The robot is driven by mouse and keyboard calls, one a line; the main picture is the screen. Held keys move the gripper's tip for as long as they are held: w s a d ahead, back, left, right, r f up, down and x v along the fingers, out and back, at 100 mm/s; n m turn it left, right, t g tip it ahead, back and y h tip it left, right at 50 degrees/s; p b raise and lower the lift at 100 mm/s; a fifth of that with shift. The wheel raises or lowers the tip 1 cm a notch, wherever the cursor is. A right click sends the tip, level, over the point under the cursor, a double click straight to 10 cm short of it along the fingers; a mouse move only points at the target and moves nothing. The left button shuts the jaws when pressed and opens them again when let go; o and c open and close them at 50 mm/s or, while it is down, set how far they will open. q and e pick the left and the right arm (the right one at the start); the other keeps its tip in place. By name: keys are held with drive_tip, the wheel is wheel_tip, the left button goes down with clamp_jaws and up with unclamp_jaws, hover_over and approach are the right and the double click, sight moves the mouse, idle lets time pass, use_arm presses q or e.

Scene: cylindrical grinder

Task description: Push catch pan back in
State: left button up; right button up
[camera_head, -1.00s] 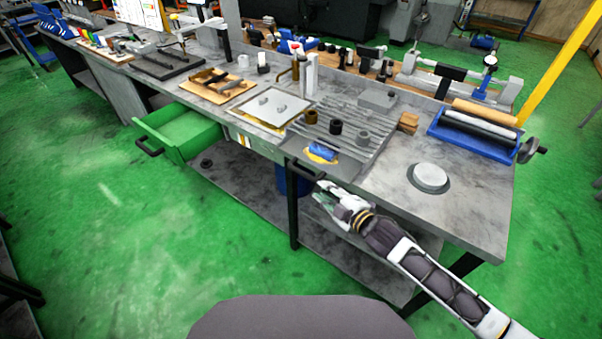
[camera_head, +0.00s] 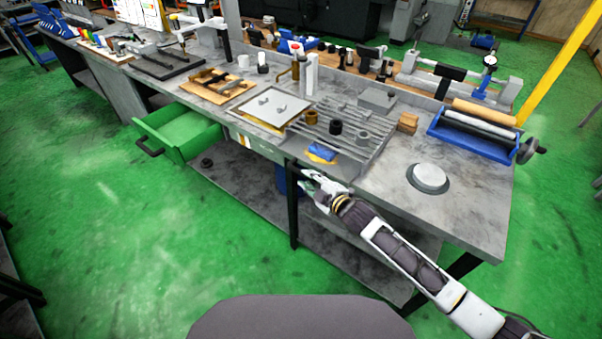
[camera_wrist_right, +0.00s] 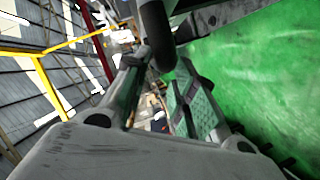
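The catch pan (camera_head: 340,166) is a grey tray at the front edge of the bench, below a slatted rack. A blue cloth and a yellow patch show beside it. My right gripper (camera_head: 307,182) is at the bench's front edge, close to the pan's dark front handle, which it partly hides. In the right wrist view, the fingers of my right gripper (camera_wrist_right: 158,75) stand apart, with a dark bar (camera_wrist_right: 156,32) near their tips. Whether they touch it is unclear. My left gripper is out of view.
A green drawer (camera_head: 180,132) stands open to the left. The bench top (camera_head: 455,215) carries a round metal disc (camera_head: 428,178) and a blue roller tray (camera_head: 470,133) at right. A dark bench leg (camera_head: 293,215) stands below my gripper. The green floor in front is clear.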

sight(305, 176)
drive_tip(key=shift+x, duration=2.7)
drive_tip(key=shift+c, duration=0.2)
clamp_jaws()
